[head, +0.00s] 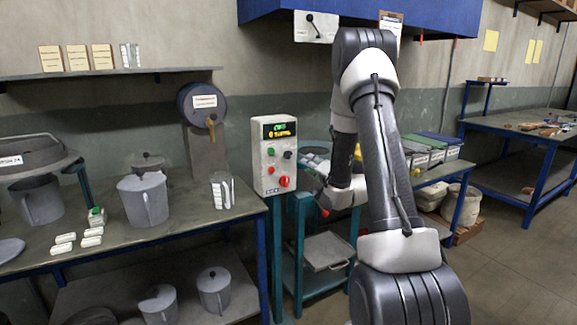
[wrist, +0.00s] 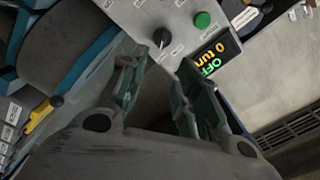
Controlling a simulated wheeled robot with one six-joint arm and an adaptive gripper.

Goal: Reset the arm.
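My arm (head: 382,140) rises in front of the head camera, bends at the top and comes down again beside the control box (head: 274,178). The wrist end (head: 340,193) is just right of that box; the fingers are not clear there. In the wrist view my gripper (wrist: 158,68) has its two fingers well apart with nothing between them. I cannot tell the exact gap to the box.
A blue hood (head: 430,14) hangs above. Lidded bins (head: 432,148) stand right of my arm. The floor at right (head: 520,255) is clear.

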